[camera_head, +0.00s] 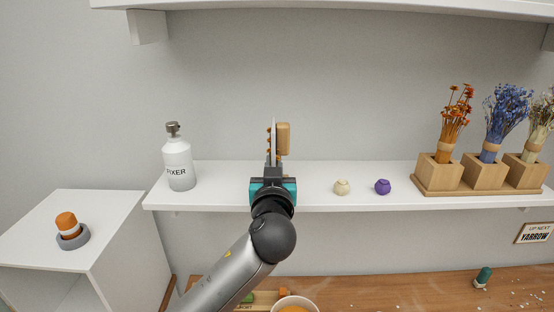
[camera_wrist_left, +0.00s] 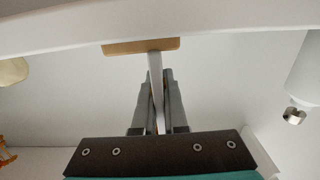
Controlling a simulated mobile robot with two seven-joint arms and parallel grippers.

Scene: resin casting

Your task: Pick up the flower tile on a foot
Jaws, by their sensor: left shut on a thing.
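The flower tile (camera_head: 273,134) is a thin pale slab with small orange bits on its left face, seen almost edge-on. Its wooden foot (camera_head: 283,139) shows to its right in the head view. My left gripper (camera_head: 273,170) is shut on the tile, in front of the wall at the shelf's middle. In the left wrist view the tile's edge (camera_wrist_left: 155,75) runs between my left gripper's fingers (camera_wrist_left: 158,105), with the wooden foot (camera_wrist_left: 140,46) across its far end. Whether the foot touches the shelf cannot be told. The tile's flower face is mostly hidden. My right gripper is out of view.
A white shelf (camera_head: 330,204) holds a fixer bottle (camera_head: 179,165) at left. Another shelf (camera_head: 330,8) hangs above.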

